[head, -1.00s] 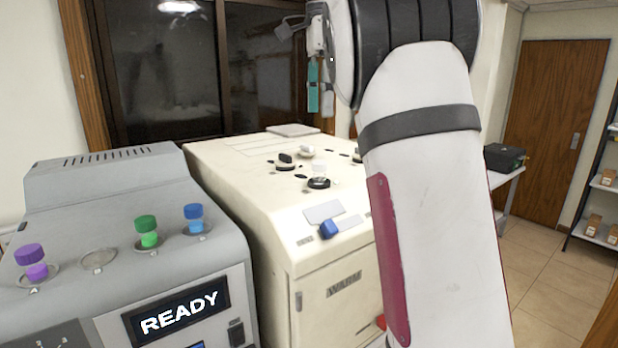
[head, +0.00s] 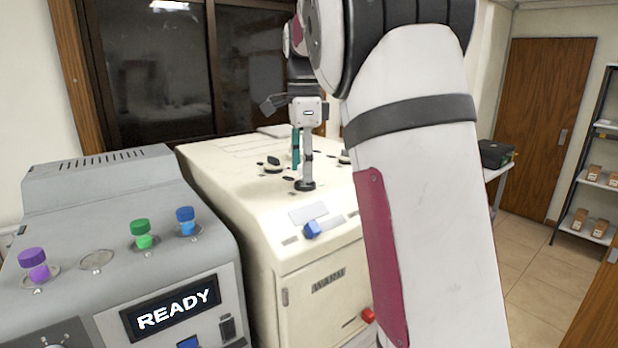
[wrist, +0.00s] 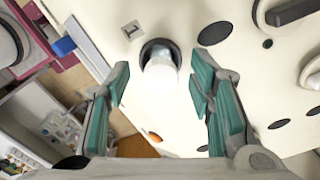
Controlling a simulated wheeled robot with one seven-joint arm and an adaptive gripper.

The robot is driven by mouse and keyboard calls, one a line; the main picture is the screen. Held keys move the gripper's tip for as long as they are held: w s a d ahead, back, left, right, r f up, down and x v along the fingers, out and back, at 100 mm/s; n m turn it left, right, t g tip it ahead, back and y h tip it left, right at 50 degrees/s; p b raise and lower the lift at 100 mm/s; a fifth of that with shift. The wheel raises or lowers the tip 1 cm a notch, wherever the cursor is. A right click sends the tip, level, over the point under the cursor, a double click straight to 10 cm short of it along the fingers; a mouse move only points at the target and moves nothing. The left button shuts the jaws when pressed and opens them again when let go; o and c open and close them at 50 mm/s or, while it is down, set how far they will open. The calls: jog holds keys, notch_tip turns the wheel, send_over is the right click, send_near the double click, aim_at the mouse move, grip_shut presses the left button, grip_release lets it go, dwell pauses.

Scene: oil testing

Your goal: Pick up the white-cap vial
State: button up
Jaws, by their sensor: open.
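The white-cap vial (wrist: 160,88) stands in a dark round socket (wrist: 158,50) on the cream machine's top, its white cap facing the wrist camera. My gripper (wrist: 160,82) is open, with one teal-padded finger on each side of the vial and a visible gap to both. In the head view my gripper (head: 301,168) points down over the socket near the machine's front edge.
The cream machine (head: 235,165) has other sockets and a dark knob (head: 272,166) behind the gripper. The grey machine (head: 90,225) at left holds purple (head: 33,265), green (head: 142,234) and blue (head: 186,221) vials.

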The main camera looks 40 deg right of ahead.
jog(key=shift+f, duration=0.7)
grip_shut()
